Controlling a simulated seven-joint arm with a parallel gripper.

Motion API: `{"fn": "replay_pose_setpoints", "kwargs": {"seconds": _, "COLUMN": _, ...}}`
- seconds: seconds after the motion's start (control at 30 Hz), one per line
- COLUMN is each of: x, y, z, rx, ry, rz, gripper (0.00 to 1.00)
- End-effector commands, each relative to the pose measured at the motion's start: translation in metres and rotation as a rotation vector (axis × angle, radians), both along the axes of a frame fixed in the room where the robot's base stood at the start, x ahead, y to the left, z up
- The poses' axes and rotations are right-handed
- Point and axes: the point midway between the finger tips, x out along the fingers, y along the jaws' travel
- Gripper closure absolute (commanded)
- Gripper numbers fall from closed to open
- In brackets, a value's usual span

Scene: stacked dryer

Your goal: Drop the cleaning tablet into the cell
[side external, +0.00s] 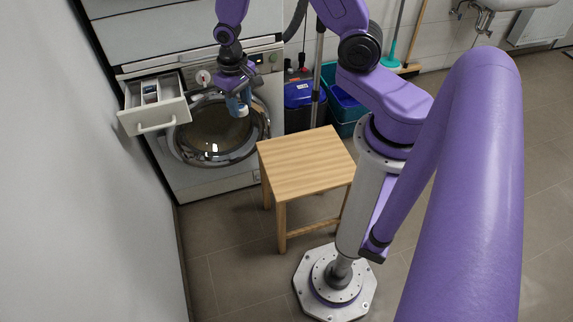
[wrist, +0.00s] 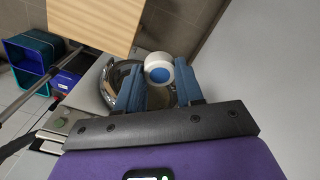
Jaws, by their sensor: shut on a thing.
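The cleaning tablet (wrist: 158,69), a round white piece with a blue centre, sits between the two blue fingers of my gripper (wrist: 160,83) in the wrist view. My gripper is shut on it. In the side view my gripper (side external: 238,103) hangs in front of the machine, to the right of the open drawer (side external: 153,125) and above the round door. The tablet is small there and mostly hard to make out at the fingertips. The drawer is pulled out and split into cells (side external: 150,91); a small dark and blue item shows in it. The cells are not visible in the wrist view.
The machine's round glass door (side external: 218,135) is below the drawer. A wooden stool (side external: 306,160) stands in front, to the right. Blue and teal bins (side external: 300,95) stand beside the machine. A wall (side external: 75,180) bounds the left side. The air between gripper and drawer looks clear.

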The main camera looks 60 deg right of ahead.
Motion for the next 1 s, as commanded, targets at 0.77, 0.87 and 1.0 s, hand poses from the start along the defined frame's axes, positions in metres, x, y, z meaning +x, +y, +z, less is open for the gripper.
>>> {"fn": "replay_pose_setpoints", "kwargs": {"seconds": 0.77, "x": -0.085, "y": -0.060, "z": -0.180, "rx": 0.008, "ry": 0.021, "rz": -0.756, "gripper": 0.97}}
{"fn": "replay_pose_setpoints", "kwargs": {"seconds": 0.87, "x": -0.104, "y": -0.066, "z": -0.197, "rx": 0.006, "ry": 0.021, "rz": -0.851, "gripper": 0.97}}
{"fn": "replay_pose_setpoints", "kwargs": {"seconds": 1.0, "x": -0.135, "y": -0.072, "z": -0.217, "rx": 0.000, "ry": 0.021, "rz": -0.986, "gripper": 0.97}}
